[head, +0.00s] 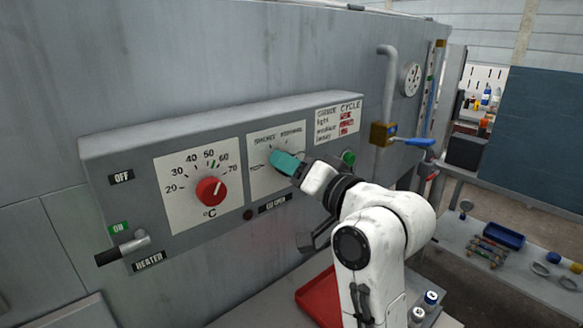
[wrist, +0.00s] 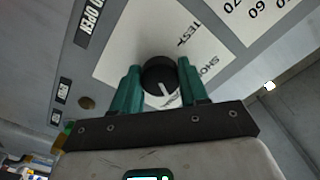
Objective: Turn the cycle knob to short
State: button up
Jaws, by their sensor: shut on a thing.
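The cycle knob (wrist: 158,76) is round and black with a white pointer line, and sits on a white dial plate (wrist: 120,50). In the wrist view my gripper (wrist: 158,82) has a teal finger on either side of the knob and is shut on it. The pointer line points down and slightly right in that view, toward my palm. In the head view my gripper (head: 286,162) reaches the dial plate (head: 262,190) from the right and hides the knob.
A red temperature knob (head: 210,190) is left of the dial plate. A lever handle (head: 124,247) sticks out at the panel's lower left. A green button (head: 349,158) is close behind my wrist. A red tray (head: 318,300) lies below, and a blue-handled valve (head: 410,141) is at right.

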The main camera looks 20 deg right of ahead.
jog(key=shift+n, duration=0.4)
jog(key=shift+c, duration=0.3)
jog(key=n+b, duration=0.1)
jog(key=n, duration=0.9)
jog(key=shift+d+n, duration=0.15)
jog(key=shift+n, duration=0.25)
jog(key=o, duration=1.1)
jog(key=shift+c, duration=0.2)
